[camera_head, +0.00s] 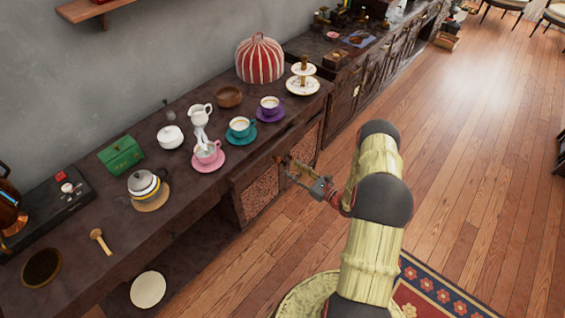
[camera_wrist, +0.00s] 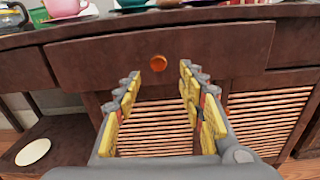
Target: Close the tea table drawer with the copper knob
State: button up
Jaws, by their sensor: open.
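The tea table (camera_head: 110,225) runs along the wall in the head view. In the wrist view its dark wooden drawer (camera_wrist: 215,47) faces me, with a round copper knob (camera_wrist: 158,63) near the middle of the front. The drawer front appears to stand out slightly from the table front; how far is hard to tell. My gripper (camera_wrist: 158,72) is open and empty. Its two yellow-padded fingers point toward the drawer, one on each side of the knob in the picture, apart from it. In the head view my gripper (camera_head: 283,162) is beside the table front, hiding part of it.
Pink (camera_head: 207,153), teal (camera_head: 240,128) and purple (camera_head: 270,107) cups on saucers stand near the table's front edge above the drawer. Slatted panels (camera_wrist: 265,115) lie below the drawer. A round pale plate (camera_head: 148,289) rests on a lower shelf.

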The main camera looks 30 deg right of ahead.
aim_at(279, 160)
jog(key=shift+n, duration=0.3)
jog(key=b+x, duration=0.2)
jog(key=x, duration=0.6)
jog(key=shift+s+a, duration=0.1)
jog(key=shift+c, duration=0.9)
jog(key=c, duration=0.7)
grip_shut()
